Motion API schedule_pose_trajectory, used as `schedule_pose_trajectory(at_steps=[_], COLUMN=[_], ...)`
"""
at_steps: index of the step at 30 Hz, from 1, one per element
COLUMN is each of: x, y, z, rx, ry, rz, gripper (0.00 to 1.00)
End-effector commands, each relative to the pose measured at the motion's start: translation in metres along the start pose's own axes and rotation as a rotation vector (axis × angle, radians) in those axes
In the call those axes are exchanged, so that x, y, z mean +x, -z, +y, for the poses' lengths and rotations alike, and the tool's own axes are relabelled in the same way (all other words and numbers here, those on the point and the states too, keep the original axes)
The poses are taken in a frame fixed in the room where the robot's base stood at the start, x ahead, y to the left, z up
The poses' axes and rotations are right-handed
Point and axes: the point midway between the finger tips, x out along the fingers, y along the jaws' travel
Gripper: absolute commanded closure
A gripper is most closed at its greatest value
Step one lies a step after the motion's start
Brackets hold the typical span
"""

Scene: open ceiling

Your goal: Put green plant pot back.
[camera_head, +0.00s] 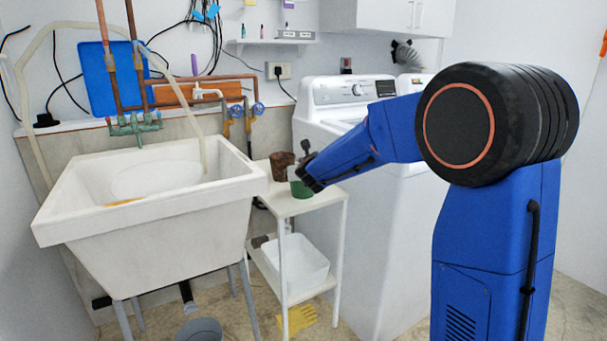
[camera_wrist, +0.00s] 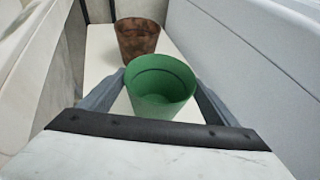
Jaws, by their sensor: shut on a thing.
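The green plant pot (camera_wrist: 160,84) is upright between the two fingers of my gripper (camera_wrist: 160,95) in the wrist view. My gripper is shut on it. In the head view the green pot (camera_head: 300,188) shows at the end of my gripper (camera_head: 304,178), at the front part of the white shelf top (camera_head: 283,205). I cannot tell whether its base touches the shelf. A brown pot (camera_wrist: 137,38) stands on the shelf behind the green one; it also shows in the head view (camera_head: 282,166).
A white sink (camera_head: 150,200) stands close on the left of the shelf. A white washing machine (camera_head: 345,110) is close on the right. A white bin (camera_head: 298,265) sits on the lower shelf. Some bare shelf top lies around the pots.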

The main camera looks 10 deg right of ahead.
Motion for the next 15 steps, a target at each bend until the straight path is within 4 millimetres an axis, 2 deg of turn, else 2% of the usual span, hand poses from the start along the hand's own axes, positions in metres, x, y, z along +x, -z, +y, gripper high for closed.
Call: schedule_pose_trajectory(at_steps=[9, 10, 11, 12, 15], x=[0.0010, 0.0008, 0.0008, 0.0008, 0.0008], y=[0.0021, 0.0017, 0.0016, 0.0015, 0.0015], z=[-0.0001, -0.0001, -0.0001, -0.0001, -0.0001], rx=[-0.002, -0.002, -0.002, -0.001, -0.001], ry=[0.000, 0.000, 0.000, 0.000, 0.000], rz=[0.000, 0.000, 0.000, 0.000, 0.000], gripper=[0.56, 0.10, 0.03, 0.00, 0.00])
